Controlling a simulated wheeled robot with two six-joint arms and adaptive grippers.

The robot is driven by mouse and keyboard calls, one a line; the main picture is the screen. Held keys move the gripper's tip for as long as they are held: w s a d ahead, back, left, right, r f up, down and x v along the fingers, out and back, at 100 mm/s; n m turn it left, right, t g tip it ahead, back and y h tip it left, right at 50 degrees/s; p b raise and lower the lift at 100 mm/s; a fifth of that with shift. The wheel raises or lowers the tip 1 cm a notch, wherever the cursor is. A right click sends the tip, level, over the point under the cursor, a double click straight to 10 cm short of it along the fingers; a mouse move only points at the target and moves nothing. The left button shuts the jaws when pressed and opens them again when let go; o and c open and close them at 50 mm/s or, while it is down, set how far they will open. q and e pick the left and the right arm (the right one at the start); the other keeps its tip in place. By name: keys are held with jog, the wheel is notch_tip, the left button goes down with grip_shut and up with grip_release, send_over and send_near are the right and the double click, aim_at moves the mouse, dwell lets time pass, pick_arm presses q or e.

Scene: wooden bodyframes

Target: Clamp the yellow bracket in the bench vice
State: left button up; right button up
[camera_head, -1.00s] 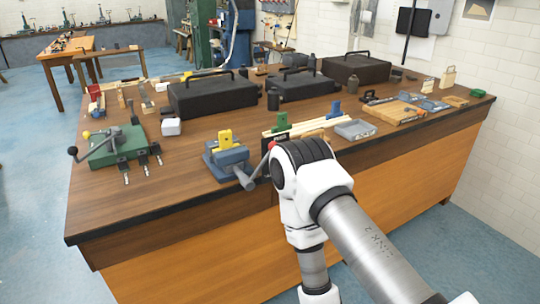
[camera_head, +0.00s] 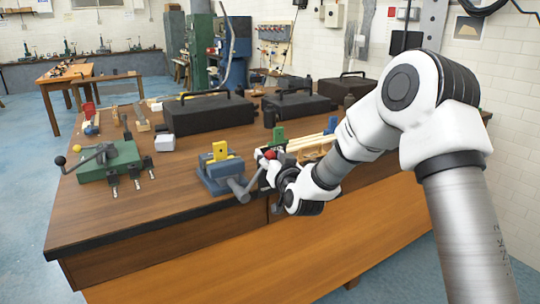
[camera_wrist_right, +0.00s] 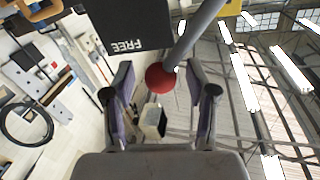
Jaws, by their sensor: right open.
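The yellow bracket (camera_head: 220,150) stands upright in the jaws of the blue-grey bench vice (camera_head: 222,176) near the table's front edge. The vice has a grey handle bar (camera_head: 240,190) with a red ball (camera_wrist_right: 161,77) at one end. My right gripper (camera_head: 268,165) is beside the vice, on its right. In the right wrist view its fingers are open, with the red ball between their tips; I cannot tell whether they touch it. A dark plate reading FREE (camera_wrist_right: 122,28) is close by in that view. My left gripper is not in view.
A green fixture (camera_head: 108,162) with a lever and dark clamps is at the left of the table (camera_head: 150,215). A white block (camera_head: 165,143) and black cases (camera_head: 210,113) stand behind the vice. A green block (camera_head: 278,137) and wooden strips are just behind my right gripper.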

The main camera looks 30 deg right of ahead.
jog(key=shift+w, duration=0.45)
jog(key=shift+s, duration=0.1)
grip_shut()
jog(key=shift+d+f, duration=0.1)
jog(key=shift+d, duration=0.05)
jog(key=shift+d+f+m+g+y+b, duration=0.3)
jog(key=shift+d+f+m+y+b, duration=0.25)
jog(key=shift+f+m+b, duration=1.75)
jog(key=shift+d+f+m+g+y+b, duration=0.3)
jog(key=shift+d+f+m+b, duration=0.3)
jog(key=shift+f+m+b, duration=1.65)
jog(key=shift+d+f+m+g+y+b, duration=0.3)
jog(key=shift+d+f+m+y+b, duration=0.25)
jog(key=shift+f+m+b, duration=1.7)
jog(key=shift+f+n+p, duration=0.4)
jog(key=shift+f+p, duration=0.15)
jog(key=shift+p, duration=0.2)
